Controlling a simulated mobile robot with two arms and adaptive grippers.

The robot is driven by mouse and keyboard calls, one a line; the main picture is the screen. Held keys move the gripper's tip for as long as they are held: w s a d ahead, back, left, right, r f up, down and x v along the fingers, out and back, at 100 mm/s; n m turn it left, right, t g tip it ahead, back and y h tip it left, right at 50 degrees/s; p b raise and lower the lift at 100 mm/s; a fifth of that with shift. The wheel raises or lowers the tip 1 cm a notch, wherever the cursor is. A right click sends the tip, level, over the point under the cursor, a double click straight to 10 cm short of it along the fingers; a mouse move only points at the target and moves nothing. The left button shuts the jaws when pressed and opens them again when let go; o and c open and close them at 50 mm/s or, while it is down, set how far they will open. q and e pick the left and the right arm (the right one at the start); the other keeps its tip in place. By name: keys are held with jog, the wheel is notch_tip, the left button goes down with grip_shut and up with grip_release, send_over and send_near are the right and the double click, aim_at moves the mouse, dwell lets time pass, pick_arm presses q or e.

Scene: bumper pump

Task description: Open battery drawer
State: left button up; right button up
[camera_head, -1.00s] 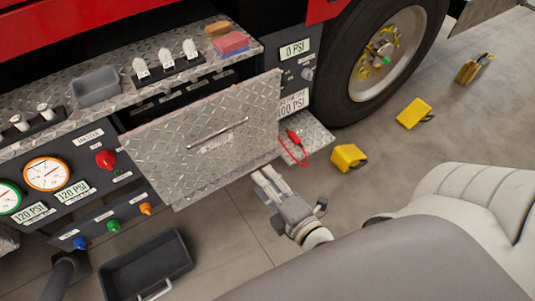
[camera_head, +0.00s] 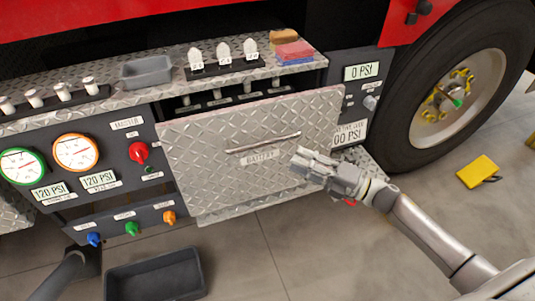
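The battery drawer (camera_head: 215,165) has a silver diamond-plate front with a thin horizontal handle (camera_head: 263,143) and a label marked BATTERY (camera_head: 261,157) below it. Its front stands out from the truck's panel, with a dark gap along its top edge. My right gripper (camera_head: 302,160) is in front of the drawer's right half, just right of and below the handle's right end. It appears apart from the handle, but contact with the drawer front is unclear. The finger gap cannot be made out. My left gripper is not in view.
A diamond-plate shelf with a grey tray (camera_head: 146,71) and white nozzles lies above the drawer. Gauges and coloured knobs are at left. A black bin (camera_head: 155,276) sits on the floor below. A wheel (camera_head: 455,95) and yellow block (camera_head: 478,171) are at right.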

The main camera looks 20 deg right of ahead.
aim_at(268, 142)
jog(key=x, duration=0.7)
jog(key=r+x, duration=0.1)
jog(key=x, duration=0.2)
jog(key=shift+w+d, duration=0.15)
jog(key=shift+w, duration=0.3)
grip_shut()
